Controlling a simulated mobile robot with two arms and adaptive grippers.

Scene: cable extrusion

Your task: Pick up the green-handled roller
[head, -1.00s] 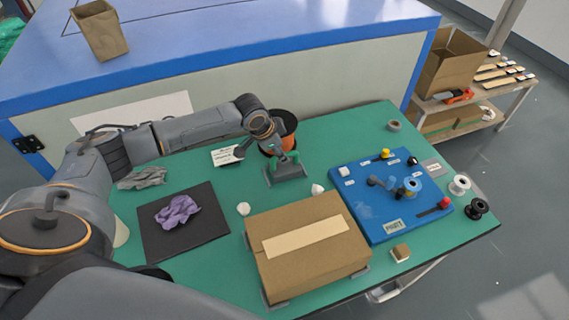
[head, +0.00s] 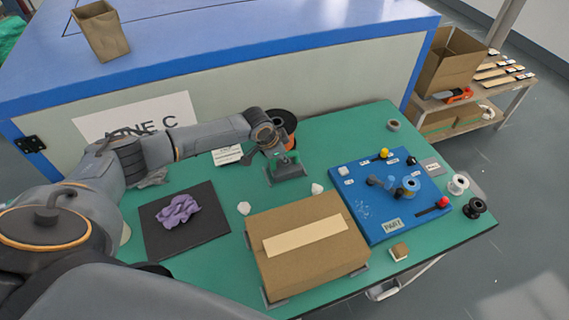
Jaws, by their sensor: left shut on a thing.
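The green-handled roller (head: 288,173) is at the back middle of the green table, with a grey lower part and a green handle. My left gripper (head: 282,158) is over it, its fingers shut on the green handle. The fingertips are small and partly merge with the handle. I cannot tell whether the roller's grey part touches the table or is slightly above it. My right gripper is not in view.
A cardboard box (head: 308,270) stands in front of the roller. A blue board (head: 375,222) with small parts is to the right. A black mat (head: 160,240) with a purple cloth (head: 178,211) is to the left. A dark and orange spool (head: 282,120) stands behind the gripper.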

